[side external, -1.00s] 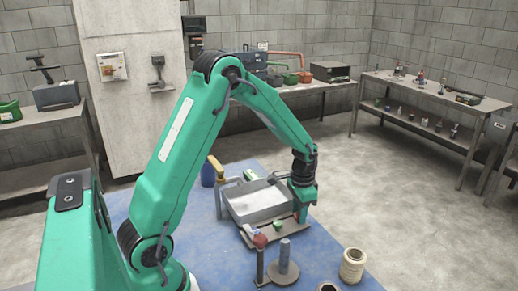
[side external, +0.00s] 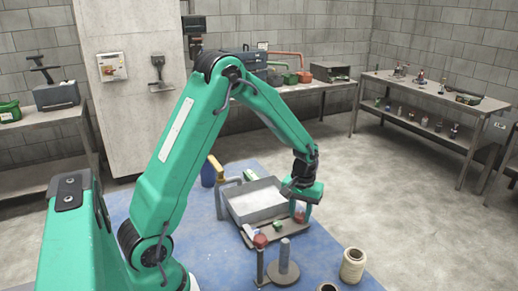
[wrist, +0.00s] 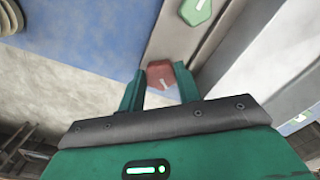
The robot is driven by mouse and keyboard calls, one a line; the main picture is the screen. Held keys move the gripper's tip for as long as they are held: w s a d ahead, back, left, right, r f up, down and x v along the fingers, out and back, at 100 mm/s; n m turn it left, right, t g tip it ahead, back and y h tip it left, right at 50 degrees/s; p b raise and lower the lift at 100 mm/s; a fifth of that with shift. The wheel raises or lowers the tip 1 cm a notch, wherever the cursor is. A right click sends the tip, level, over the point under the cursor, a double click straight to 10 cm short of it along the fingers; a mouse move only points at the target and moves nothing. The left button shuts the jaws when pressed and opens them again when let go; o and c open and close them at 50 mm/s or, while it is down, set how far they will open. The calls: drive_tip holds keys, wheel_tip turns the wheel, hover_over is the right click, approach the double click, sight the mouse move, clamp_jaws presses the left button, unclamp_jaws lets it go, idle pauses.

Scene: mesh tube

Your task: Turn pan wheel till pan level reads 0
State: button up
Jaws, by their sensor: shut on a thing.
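My gripper (side external: 303,210) is at the right front corner of the grey pan (side external: 232,205), which holds white material. Its jaws are shut on a red wheel (side external: 299,216). In the wrist view the red wheel (wrist: 160,74) sits between the two green fingers of my gripper (wrist: 157,88), with a small pale mark on it. A green wheel (wrist: 199,9) with a white mark lies beyond it; it also shows at the pan's front in the side view (side external: 277,225). A green-edged strip (wrist: 300,119) shows at right in the wrist view; no reading is legible.
A red-topped post (side external: 260,242) and a grey spindle on a round base (side external: 283,268) stand in front of the pan. A yellow-topped handle (side external: 214,165) stands behind left.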

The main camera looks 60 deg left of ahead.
sight(300, 216)
drive_tip(key=shift+r+n, duration=0.1)
drive_tip(key=shift+n, duration=0.6)
drive_tip(key=o, duration=0.7)
drive_tip(key=shift+r, duration=3.9)
drive_tip(key=shift+d, duration=0.1)
